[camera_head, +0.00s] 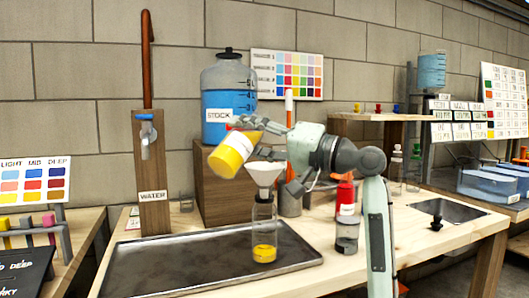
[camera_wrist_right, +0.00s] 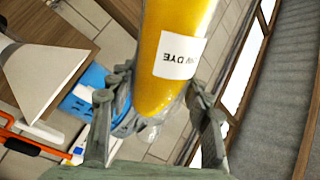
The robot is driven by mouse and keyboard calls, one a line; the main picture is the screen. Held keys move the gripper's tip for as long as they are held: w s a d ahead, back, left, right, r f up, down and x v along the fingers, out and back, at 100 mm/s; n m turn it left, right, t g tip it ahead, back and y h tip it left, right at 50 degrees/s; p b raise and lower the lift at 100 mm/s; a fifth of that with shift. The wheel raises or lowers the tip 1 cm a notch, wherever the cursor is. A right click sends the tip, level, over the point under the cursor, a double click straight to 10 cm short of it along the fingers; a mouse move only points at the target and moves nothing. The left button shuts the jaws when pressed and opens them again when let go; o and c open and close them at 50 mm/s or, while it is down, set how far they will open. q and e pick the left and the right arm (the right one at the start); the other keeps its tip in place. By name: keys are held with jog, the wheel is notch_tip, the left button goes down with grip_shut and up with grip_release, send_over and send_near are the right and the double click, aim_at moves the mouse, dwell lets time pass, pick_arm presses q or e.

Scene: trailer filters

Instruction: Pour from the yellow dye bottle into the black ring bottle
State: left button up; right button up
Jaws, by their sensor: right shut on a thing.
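The yellow dye bottle (camera_head: 230,155), with a white label, is tilted with its lower end toward the left, above and left of the white funnel (camera_head: 264,174). My right gripper (camera_head: 262,153) is shut on it; the right wrist view shows the fingers on both sides of the yellow bottle (camera_wrist_right: 178,45). The funnel sits in the mouth of a clear bottle (camera_head: 264,218) that stands upright on the metal tray with yellow liquid at its bottom. No falling stream is visible. My left gripper is not in view.
The metal tray (camera_head: 185,265) has free room left of the clear bottle. A water tap post (camera_head: 151,185) is at left.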

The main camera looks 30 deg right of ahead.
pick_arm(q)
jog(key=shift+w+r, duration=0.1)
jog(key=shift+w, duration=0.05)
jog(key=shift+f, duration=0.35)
pick_arm(e)
jog(key=shift+m, duration=0.4)
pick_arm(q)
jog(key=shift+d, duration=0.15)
pick_arm(e)
jog(key=shift+s+a, duration=0.1)
dwell(0.3)
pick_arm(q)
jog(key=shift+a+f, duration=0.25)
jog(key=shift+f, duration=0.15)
pick_arm(e)
jog(key=shift+a+f+m+h, duration=0.15)
jog(key=shift+m+h, duration=0.15)
jog(key=shift+m, duration=0.3)
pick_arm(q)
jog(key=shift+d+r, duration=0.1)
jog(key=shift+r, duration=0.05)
pick_arm(e)
jog(key=shift+f, duration=0.15)
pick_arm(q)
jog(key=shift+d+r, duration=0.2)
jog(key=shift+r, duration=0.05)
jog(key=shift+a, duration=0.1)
pick_arm(e)
jog(key=shift+f+m, duration=0.15)
jog(key=shift+m, duration=0.15)
